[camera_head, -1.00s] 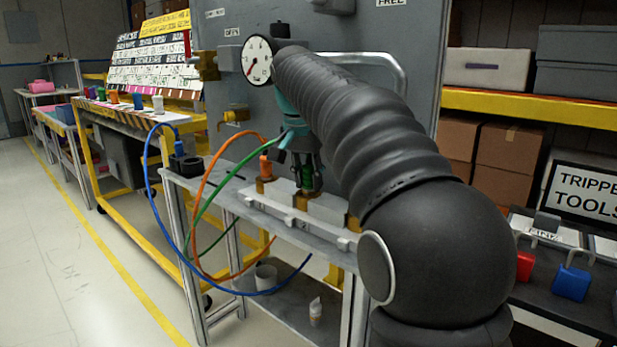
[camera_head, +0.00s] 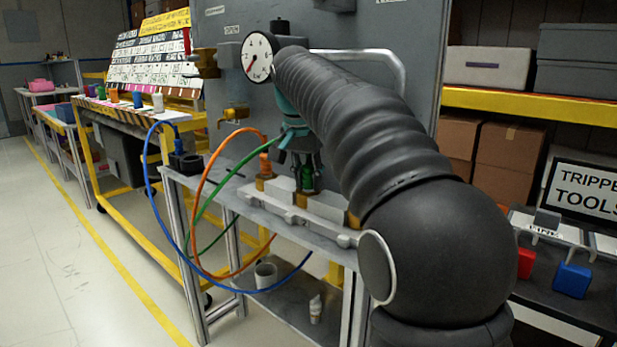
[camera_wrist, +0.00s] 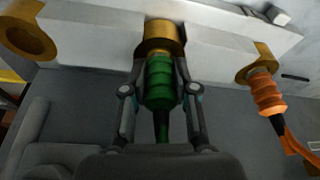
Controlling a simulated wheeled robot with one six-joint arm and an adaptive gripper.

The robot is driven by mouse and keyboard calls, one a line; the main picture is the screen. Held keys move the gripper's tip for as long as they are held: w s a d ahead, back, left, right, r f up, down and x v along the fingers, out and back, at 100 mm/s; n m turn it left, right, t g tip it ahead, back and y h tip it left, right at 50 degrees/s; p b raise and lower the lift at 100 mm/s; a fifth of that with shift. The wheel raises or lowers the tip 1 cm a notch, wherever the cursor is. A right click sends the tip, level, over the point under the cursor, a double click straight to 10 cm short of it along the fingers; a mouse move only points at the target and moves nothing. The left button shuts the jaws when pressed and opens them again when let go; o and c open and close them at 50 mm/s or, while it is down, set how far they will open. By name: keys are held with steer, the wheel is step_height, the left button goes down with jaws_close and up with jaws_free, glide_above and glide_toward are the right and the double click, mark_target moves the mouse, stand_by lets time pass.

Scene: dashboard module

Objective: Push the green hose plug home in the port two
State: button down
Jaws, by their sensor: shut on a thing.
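The green hose plug (camera_wrist: 159,82) is between the fingers of my gripper (camera_wrist: 160,88) in the wrist view, and my gripper is shut on it. Its nose is lined up with and at the mouth of the middle brass port (camera_wrist: 160,38); how deep it sits cannot be told. In the head view the green plug (camera_head: 307,178) stands upright in my gripper (camera_head: 305,172), above the middle of the pale manifold (camera_head: 283,210). The green hose (camera_head: 208,212) loops down to the left.
An orange plug (camera_wrist: 266,92) sits in the brass port beside it, with its orange hose (camera_head: 200,195) looping left. An empty brass port (camera_wrist: 28,40) is on the other side. A blue hose (camera_head: 150,180) runs from a black holder (camera_head: 186,163). The grey cabinet with a gauge (camera_head: 257,57) stands behind.

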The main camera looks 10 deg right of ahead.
steer(key=c, duration=0.8)
jaws_free()
